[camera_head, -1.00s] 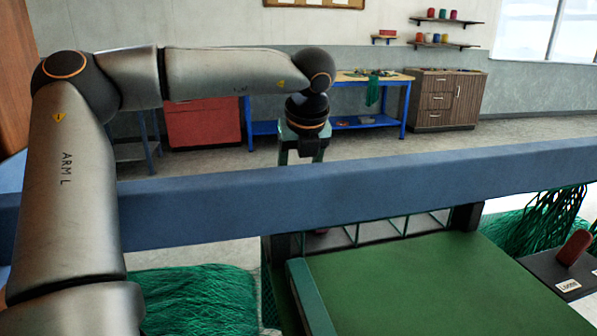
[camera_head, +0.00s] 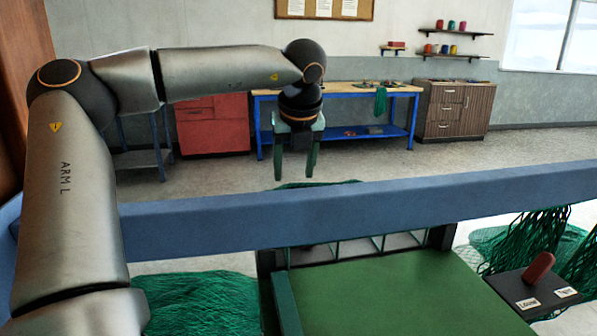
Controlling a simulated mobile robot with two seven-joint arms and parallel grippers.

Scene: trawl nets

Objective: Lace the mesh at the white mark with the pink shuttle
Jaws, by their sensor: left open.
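My left gripper (camera_head: 296,172) is open, with its two fingers pointing down and nothing between them. It hangs beyond the blue beam (camera_head: 350,213), and its fingertips show above the beam's top edge. The beam hides the rest of that mesh. I cannot make out a white mark or a pink shuttle. My right gripper is not in view.
A dark block (camera_head: 508,285) at the right bears a reddish lever (camera_head: 539,268) and white labels, one reading Loose. Green netting (camera_head: 195,300) lies at lower left, and more hangs at the right (camera_head: 530,238). A blue workbench (camera_head: 345,93) stands far back, across open floor.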

